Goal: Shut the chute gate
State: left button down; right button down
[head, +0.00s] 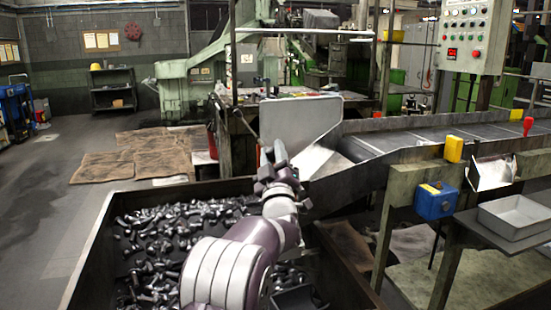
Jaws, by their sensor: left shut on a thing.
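The chute gate (299,122) is a flat grey plate standing raised at the lower left end of the chute (345,168). My left gripper (275,152) is at the gate's lower left edge, shut on part of it. The exact spot of the grip is small and partly hidden by the fingers. The chute's mouth lies just right of the gripper, with its sloped metal floor bare near the gate. My right gripper is not in view.
A large bin (92,240) of loose bolts lies under my left arm. A blue box (436,201), yellow box (453,149) and metal tray (514,216) are on the right. A control panel (466,35) hangs upper right. Green machinery stands behind the chute.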

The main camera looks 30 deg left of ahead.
pick_arm(q)
jog(key=shift+a, duration=0.1)
jog(key=c, duration=1.2)
grip_release()
jog(key=o, duration=0.3)
jog(key=shift+s, duration=0.2)
jog(key=shift+s+a+r, duration=0.1)
jog(key=shift+d+f, duration=0.2)
jog(key=shift+f, duration=0.05)
jog(key=v, duration=1.2)
jog(key=shift+s+b, duration=0.25)
jog(key=shift+b, duration=0.1)
